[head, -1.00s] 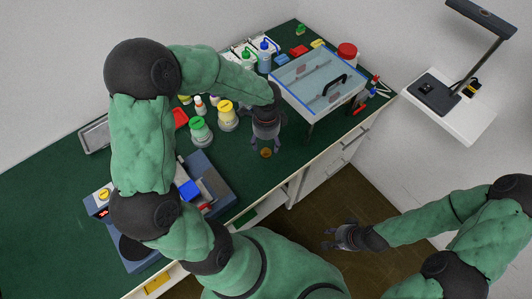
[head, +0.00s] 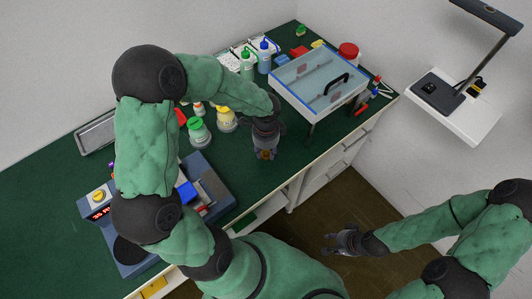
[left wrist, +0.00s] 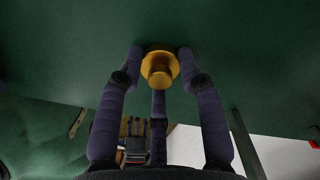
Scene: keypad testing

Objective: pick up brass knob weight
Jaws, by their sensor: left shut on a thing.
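The brass knob weight (left wrist: 159,68) is a small golden disc with a round knob. It is between the fingertips of my left gripper (left wrist: 160,62) in the left wrist view. In the head view the weight (head: 266,154) shows at the tip of my left gripper (head: 266,150), over the green bench top near its front edge. The left gripper is shut on the weight. I cannot tell whether the weight touches the bench. My right gripper (head: 338,240) hangs over the brown floor, away from the bench; its fingers look spread and empty.
A clear-lidded box (head: 318,80) with a black handle stands right of my left gripper. Left of it are a yellow-labelled jar (head: 226,120) and a green-capped jar (head: 199,132). A blue device (head: 135,255) sits at the front left. The bench's front edge (head: 300,172) is close.

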